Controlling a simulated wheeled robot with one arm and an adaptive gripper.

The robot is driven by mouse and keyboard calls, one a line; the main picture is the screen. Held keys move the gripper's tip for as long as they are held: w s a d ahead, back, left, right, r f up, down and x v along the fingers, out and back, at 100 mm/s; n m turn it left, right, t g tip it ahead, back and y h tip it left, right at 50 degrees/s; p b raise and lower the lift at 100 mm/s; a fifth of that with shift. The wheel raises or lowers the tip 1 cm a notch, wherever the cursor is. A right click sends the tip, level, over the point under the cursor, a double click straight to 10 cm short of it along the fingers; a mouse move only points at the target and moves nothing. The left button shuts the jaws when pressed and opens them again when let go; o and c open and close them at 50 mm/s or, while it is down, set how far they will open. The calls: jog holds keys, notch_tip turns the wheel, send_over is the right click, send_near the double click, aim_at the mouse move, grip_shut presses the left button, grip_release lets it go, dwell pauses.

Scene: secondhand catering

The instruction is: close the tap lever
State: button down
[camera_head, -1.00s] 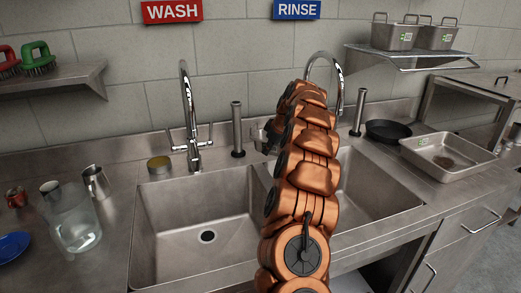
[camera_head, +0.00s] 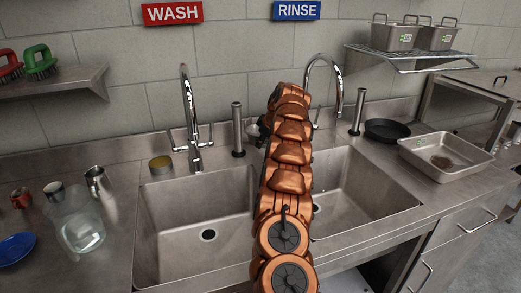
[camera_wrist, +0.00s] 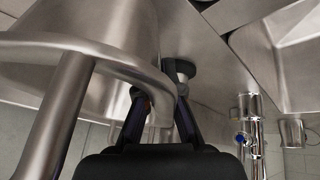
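In the head view, a chrome tap (camera_head: 190,115) with a lever on each side stands behind the left basin. A second chrome tap (camera_head: 338,78) rises behind the right basin; its lower part and levers are largely hidden by my arm. My gripper is mostly hidden behind the arm in the head view, near the back of the sink. In the wrist view, my gripper (camera_wrist: 160,94) has its two dark fingers apart, close to a curved steel bar. I cannot tell whether they touch it. A chrome tap part with a blue mark (camera_wrist: 241,139) is to their right.
Dark-topped steel standpipes (camera_head: 237,130) and (camera_head: 358,112) rise at the sink's back. A black pan (camera_head: 387,130) and a steel tray (camera_head: 447,157) are right. A glass jug (camera_head: 80,226), small metal jug (camera_head: 97,182) and blue plate (camera_head: 15,247) are left.

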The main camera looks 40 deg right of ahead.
aim_at(258, 156)
jog(key=shift+a+f+p, duration=0.1)
jog(key=shift+f+p, duration=0.45)
jog(key=shift+f, duration=1.2)
jog(key=shift+f, duration=0.15)
jog(key=c, duration=1.3)
grip_release()
